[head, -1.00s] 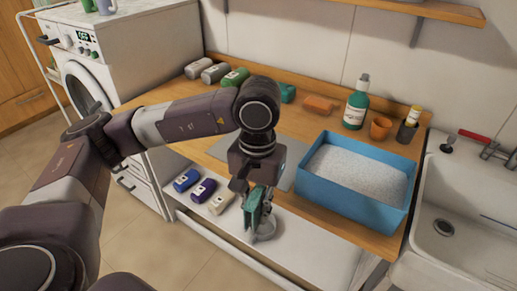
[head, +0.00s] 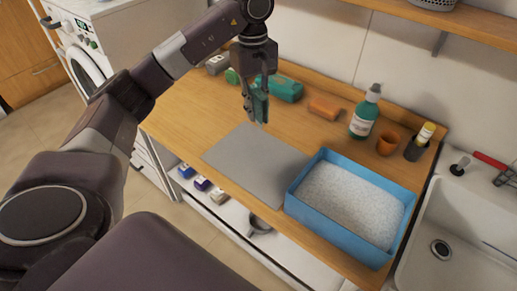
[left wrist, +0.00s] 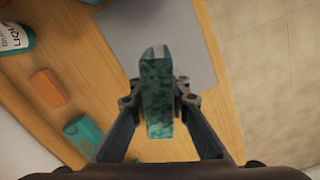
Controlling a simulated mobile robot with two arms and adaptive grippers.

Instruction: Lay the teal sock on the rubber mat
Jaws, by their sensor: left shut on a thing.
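The teal sock (head: 260,106) is a mottled green folded piece. My left gripper (head: 255,98) is shut on it and holds it upright above the wooden worktop, at the far side of the mat. In the left wrist view the sock (left wrist: 158,105) stands between the two fingers of the gripper (left wrist: 159,92). The rubber mat (head: 255,165) is a flat grey sheet on the worktop, bare, left of the blue tub. Part of the mat (left wrist: 160,25) shows beyond the sock in the left wrist view. My right gripper is not in view.
A blue tub (head: 330,229) of white granules stands right of the mat, then the sink (head: 440,225). Behind are a teal box (head: 287,91), an orange block (head: 325,107), a green bottle (head: 363,115) and an orange cup (head: 388,144). A lower shelf holds small items.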

